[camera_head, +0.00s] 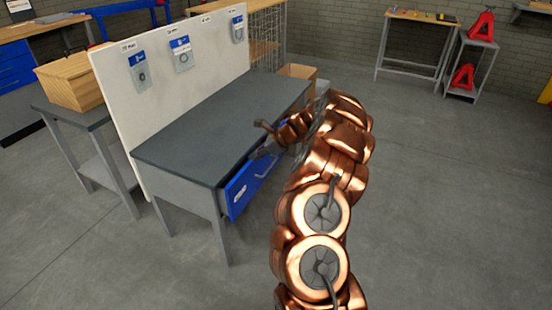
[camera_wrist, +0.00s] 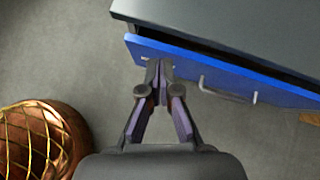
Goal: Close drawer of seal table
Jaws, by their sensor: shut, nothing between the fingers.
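The seal table (camera_head: 215,130) has a dark grey top and a white back panel with small bags hung on it. Its blue drawer (camera_head: 240,190) stands partly open under the front edge of the top. In the wrist view the blue drawer front (camera_wrist: 275,90) carries a grey bar handle (camera_wrist: 225,93), and a dark gap shows behind the front's upper edge. My gripper (camera_wrist: 158,68) is shut and empty, its fingertips at the left part of the drawer front, left of the handle; I cannot tell whether they touch it. In the head view my arm hides part of the drawer.
A wooden box (camera_head: 72,80) stands on a side table (camera_head: 90,118) left of the panel. A cardboard box (camera_head: 298,71) is behind the seal table's far end. A workbench (camera_head: 415,45) and red stands on a small table (camera_head: 475,55) are at the back right. The floor in front is clear.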

